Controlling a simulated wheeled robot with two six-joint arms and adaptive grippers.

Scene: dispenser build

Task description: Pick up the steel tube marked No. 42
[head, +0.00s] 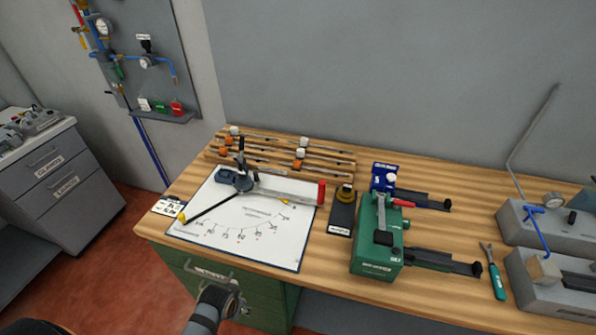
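Several thin tubes with white and orange fittings (301,153) lie on a wooden rack (335,178) at the back left of the bench. Their markings are too small to read, so I cannot tell which is No. 42. An arm of mine, which looks like the left, comes in at the bottom, its end (228,297) in front of the green drawers, below the bench top and well away from the rack. Its fingers are not clear enough to tell open from shut. My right gripper is not in view.
A white board with a printed scale (245,255) and a bending tool (240,180) lies in front of the rack. A green machine (376,258) and a blue device (384,176) stand right of it. Teal-handled pliers (497,282) and grey fixtures (548,235) are at the right.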

